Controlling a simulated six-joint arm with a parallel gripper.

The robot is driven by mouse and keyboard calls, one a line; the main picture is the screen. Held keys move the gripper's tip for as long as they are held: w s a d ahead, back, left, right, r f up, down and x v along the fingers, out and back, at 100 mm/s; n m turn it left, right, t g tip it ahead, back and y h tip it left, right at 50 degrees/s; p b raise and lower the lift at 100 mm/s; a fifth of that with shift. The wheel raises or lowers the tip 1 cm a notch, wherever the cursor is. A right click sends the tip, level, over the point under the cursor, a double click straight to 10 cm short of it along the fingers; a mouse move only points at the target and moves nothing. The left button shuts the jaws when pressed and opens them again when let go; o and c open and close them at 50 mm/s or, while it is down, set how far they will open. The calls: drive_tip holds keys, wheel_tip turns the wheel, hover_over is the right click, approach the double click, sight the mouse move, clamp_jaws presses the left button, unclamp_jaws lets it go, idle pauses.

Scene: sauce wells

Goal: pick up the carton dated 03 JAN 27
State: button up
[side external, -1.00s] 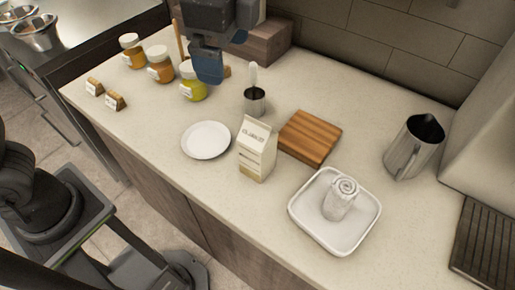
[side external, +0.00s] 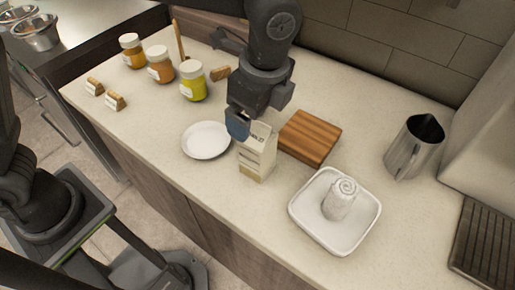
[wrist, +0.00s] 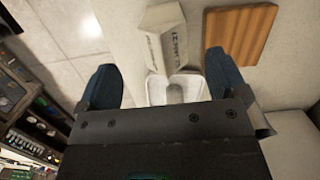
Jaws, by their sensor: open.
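A cream gable-top carton (side external: 256,162) stands upright on the counter, with dark print near its top that is too small to read surely. It also shows in the wrist view (wrist: 163,40), ahead of the gap between the fingers. My gripper (side external: 238,126) is at the carton's upper left in the side view and hides part of its top. In the wrist view my gripper (wrist: 162,80) has its two blue fingers wide apart, with nothing held between them. Whether a finger touches the carton cannot be told.
A white plate (side external: 206,153) lies left of the carton. A wooden board (side external: 310,136) is close on its right, with a white tray (side external: 303,223) holding a rolled towel (side external: 341,199) in front. A metal pitcher (side external: 413,150) stands at right; several jars stand at back left.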

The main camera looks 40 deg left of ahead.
sight(257, 124)
wheel_tip(257, 124, down, 5)
drive_tip(key=shift+w+a+r, duration=0.1)
drive_tip(key=shift+w, duration=0.05)
drive_tip(key=shift+c, duration=0.3)
clamp_jaws()
idle(0.6)
